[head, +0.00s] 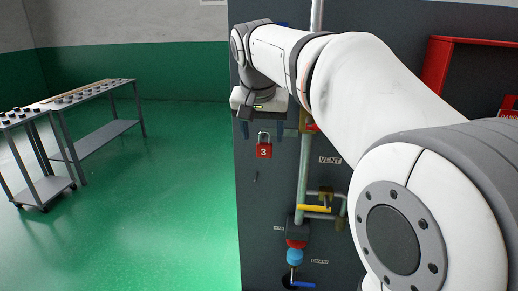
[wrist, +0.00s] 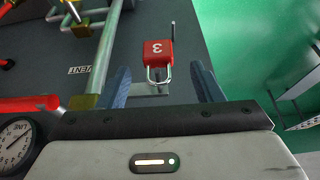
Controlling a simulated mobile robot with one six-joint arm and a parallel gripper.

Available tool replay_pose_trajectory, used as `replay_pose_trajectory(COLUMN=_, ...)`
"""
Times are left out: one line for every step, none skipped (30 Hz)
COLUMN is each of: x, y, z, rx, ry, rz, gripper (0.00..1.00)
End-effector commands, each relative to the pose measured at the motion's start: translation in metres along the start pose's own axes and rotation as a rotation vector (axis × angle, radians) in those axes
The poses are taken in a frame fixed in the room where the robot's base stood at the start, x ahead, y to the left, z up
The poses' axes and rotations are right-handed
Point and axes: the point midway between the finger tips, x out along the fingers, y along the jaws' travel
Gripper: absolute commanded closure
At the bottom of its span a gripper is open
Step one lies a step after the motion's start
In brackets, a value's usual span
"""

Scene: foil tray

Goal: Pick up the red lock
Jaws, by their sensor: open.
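The red lock (head: 264,150) is a padlock with a white 3 on its body and a silver shackle. It hangs on the dark grey panel, near the panel's left edge in the head view. In the wrist view the red lock (wrist: 157,52) shows upside down, with its shackle toward my gripper. My gripper (wrist: 162,82) is open, with one blue finger on each side of the shackle area in that picture. In the head view my gripper (head: 266,126) is just above the lock, partly hidden by my arm. I cannot tell whether the fingers touch the lock.
A green vertical pipe (head: 303,180) runs beside the lock on the right, with a yellow valve handle (head: 314,208) lower down. A red frame (head: 436,66) is at upper right. A pressure gauge (wrist: 14,143) shows in the wrist view. Tables (head: 104,88) stand far left; green floor between is clear.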

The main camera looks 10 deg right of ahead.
Motion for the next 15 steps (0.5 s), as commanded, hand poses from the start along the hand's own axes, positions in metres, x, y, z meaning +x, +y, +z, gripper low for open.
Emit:
replay_pose_trajectory(x=0.006, y=0.001, z=0.000, rx=0.000, ry=-0.004, rz=0.002, gripper=0.40)
replay_pose_trajectory(x=0.011, y=0.001, z=0.000, rx=0.000, ry=-0.003, rz=0.002, gripper=0.40)
replay_pose_trajectory(x=0.017, y=0.001, z=-0.001, rx=0.000, ry=-0.004, rz=0.002, gripper=0.40)
replay_pose_trajectory(x=0.022, y=0.002, z=-0.001, rx=0.000, ry=-0.004, rz=0.002, gripper=0.40)
replay_pose_trajectory(x=0.027, y=0.002, z=-0.001, rx=0.000, ry=-0.004, rz=0.002, gripper=0.40)
replay_pose_trajectory(x=0.033, y=0.002, z=-0.001, rx=-0.001, ry=-0.003, rz=0.001, gripper=0.40)
replay_pose_trajectory(x=0.036, y=0.002, z=-0.001, rx=0.000, ry=-0.003, rz=0.001, gripper=0.40)
replay_pose_trajectory(x=0.039, y=0.002, z=-0.001, rx=0.000, ry=-0.002, rz=0.001, gripper=0.40)
replay_pose_trajectory(x=0.043, y=0.002, z=-0.001, rx=0.000, ry=-0.002, rz=0.001, gripper=0.40)
replay_pose_trajectory(x=0.044, y=0.002, z=-0.001, rx=0.000, ry=-0.002, rz=0.001, gripper=0.40)
replay_pose_trajectory(x=0.045, y=0.002, z=-0.001, rx=0.000, ry=-0.001, rz=0.001, gripper=0.40)
replay_pose_trajectory(x=0.046, y=0.002, z=-0.001, rx=0.000, ry=-0.001, rz=0.000, gripper=0.40)
replay_pose_trajectory(x=0.046, y=0.002, z=-0.001, rx=0.000, ry=0.000, rz=0.000, gripper=0.40)
replay_pose_trajectory(x=0.046, y=0.002, z=-0.001, rx=0.000, ry=0.000, rz=0.000, gripper=0.40)
replay_pose_trajectory(x=0.046, y=0.002, z=-0.001, rx=0.000, ry=0.000, rz=0.000, gripper=0.40)
